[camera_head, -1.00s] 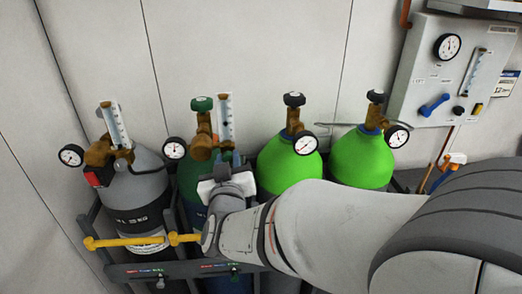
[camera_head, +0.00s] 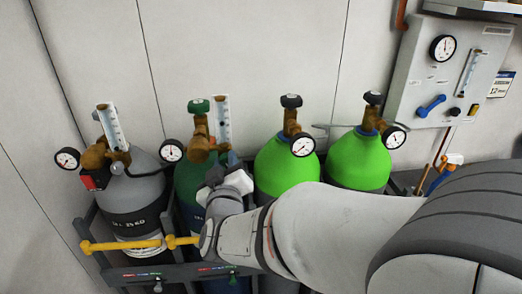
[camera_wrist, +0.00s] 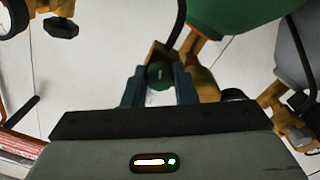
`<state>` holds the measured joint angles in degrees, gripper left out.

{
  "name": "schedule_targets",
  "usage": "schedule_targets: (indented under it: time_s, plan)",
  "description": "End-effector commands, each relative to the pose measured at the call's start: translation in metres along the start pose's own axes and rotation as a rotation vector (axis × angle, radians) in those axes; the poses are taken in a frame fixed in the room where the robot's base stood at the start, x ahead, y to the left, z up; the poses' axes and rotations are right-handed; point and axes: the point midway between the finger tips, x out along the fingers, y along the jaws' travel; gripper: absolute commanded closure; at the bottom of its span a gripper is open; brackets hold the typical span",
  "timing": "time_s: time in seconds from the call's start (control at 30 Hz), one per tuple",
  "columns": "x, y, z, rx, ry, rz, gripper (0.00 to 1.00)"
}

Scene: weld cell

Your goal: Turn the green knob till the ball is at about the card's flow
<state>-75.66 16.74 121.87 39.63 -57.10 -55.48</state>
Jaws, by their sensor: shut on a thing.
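The green knob (camera_wrist: 158,74) sits between the two fingers of my gripper (camera_wrist: 159,88) in the wrist view, and the fingers are shut on it. In the head view my gripper (camera_head: 225,175) is in front of the dark green cylinder (camera_head: 187,178), and the knob is hidden there. The upright flow tube (camera_head: 222,118) stands just above my gripper, on the brass regulator (camera_head: 200,147). Its ball is too small to make out. The card (camera_head: 501,84), white with a blue top, hangs on the wall at the right; its print is too blurred to read surely.
A grey cylinder (camera_head: 136,190) with its own flow tube (camera_head: 109,125) stands left. Two bright green cylinders (camera_head: 287,168) (camera_head: 358,160) stand right. A yellow bar (camera_head: 125,244) crosses the rack front. A grey panel (camera_head: 448,70) is on the wall at upper right.

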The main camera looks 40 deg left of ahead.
Motion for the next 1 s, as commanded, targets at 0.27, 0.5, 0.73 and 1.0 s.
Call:
schedule_targets:
  time_s: [0.27, 0.5, 0.73, 1.0]
  plan:
    - [0.000, 0.000, -0.001, 0.001, 0.001, 0.000, 0.66]
    - [-0.007, -0.001, 0.000, 0.002, 0.002, -0.001, 0.66]
    - [-0.046, -0.002, 0.000, 0.002, 0.003, -0.002, 0.66]
    - [-0.076, -0.001, 0.000, 0.002, 0.002, -0.001, 0.66]
